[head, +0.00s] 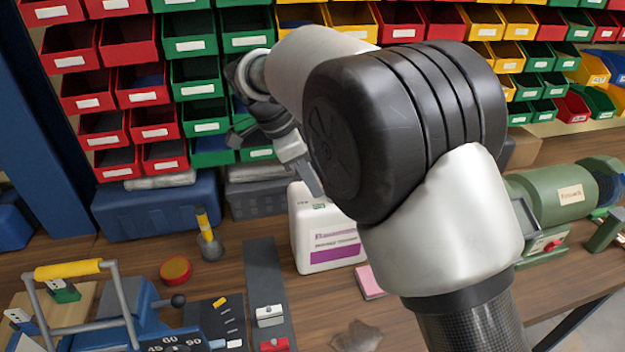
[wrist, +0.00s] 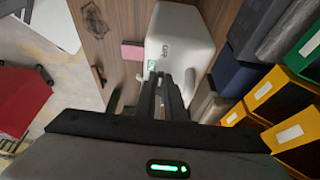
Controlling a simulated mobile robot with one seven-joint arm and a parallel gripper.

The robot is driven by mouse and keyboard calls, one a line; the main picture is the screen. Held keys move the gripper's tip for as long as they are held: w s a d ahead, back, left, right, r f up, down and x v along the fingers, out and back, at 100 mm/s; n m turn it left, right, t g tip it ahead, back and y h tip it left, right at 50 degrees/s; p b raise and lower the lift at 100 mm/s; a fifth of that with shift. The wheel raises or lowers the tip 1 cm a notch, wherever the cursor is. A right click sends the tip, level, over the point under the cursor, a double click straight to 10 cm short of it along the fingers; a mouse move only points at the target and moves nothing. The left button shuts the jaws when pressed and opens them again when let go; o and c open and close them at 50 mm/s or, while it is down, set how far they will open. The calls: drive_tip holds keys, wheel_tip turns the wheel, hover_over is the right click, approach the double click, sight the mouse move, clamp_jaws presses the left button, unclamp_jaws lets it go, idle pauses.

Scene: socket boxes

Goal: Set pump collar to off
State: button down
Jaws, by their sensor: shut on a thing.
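The white bottle (head: 327,238) stands on the workbench with a purple-striped label on its front. In the wrist view, the bottle's top (wrist: 186,38) shows dark lettering that seems to read OFF, beside a small green mark (wrist: 152,64). My gripper (head: 316,188) reaches down to the bottle's top from behind my arm. In the wrist view, the dark fingers of my gripper (wrist: 166,84) are close together, shut on the pump collar at the bottle's top. The collar itself is mostly hidden by the fingers, and I cannot tell its setting.
A pink block (head: 369,282) lies right beside the bottle. Grey and blue cases (head: 160,210) stand behind, under racks of coloured bins (head: 190,75). A yellow-handled tool (head: 208,235), a red round tin (head: 175,270) and a blue dial device (head: 105,312) are left. A green machine (head: 555,197) stands right.

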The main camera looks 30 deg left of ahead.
drive_tip(key=c, duration=1.8)
unclamp_jaws()
drive_tip(key=shift+c, duration=0.2)
drive_tip(key=shift+r, duration=0.1)
drive_tip(key=p+v, duration=0.3)
drive_tip(key=v, duration=1.4)
drive_tip(key=shift+s+r, duration=0.1)
